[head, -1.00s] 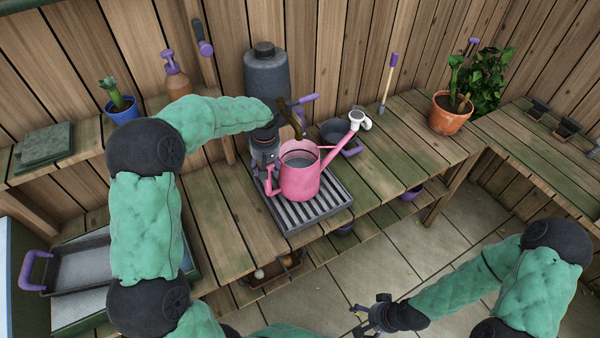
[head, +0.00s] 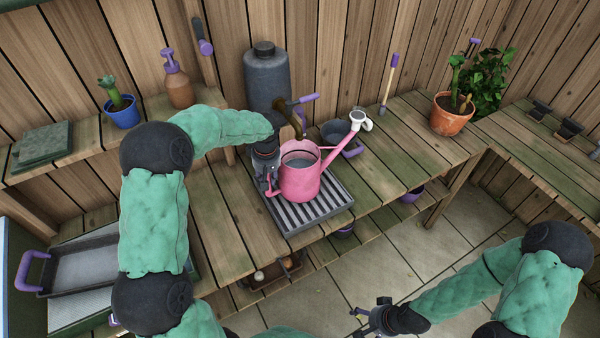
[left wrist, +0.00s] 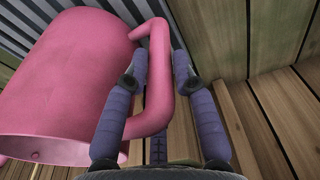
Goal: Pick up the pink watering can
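The pink watering can (head: 300,182) stands upright on a dark ribbed tray (head: 290,216) on the wooden bench, its spout to the upper right and its handle to the left. My left gripper (head: 270,184) is at the handle. In the left wrist view the can's body (left wrist: 65,85) fills the left side. The left gripper's fingers (left wrist: 160,78) stand either side of the handle (left wrist: 162,95), one inside the loop and one outside. They look open, close to the handle; contact is unclear. My right gripper (head: 362,322) is open and empty, low over the floor.
A grey tank (head: 266,80) with a tap (head: 296,106) stands right behind the can. A dark bowl (head: 336,132) sits near the spout. A potted plant (head: 452,114) stands further right. The bench between them and in front is mostly clear.

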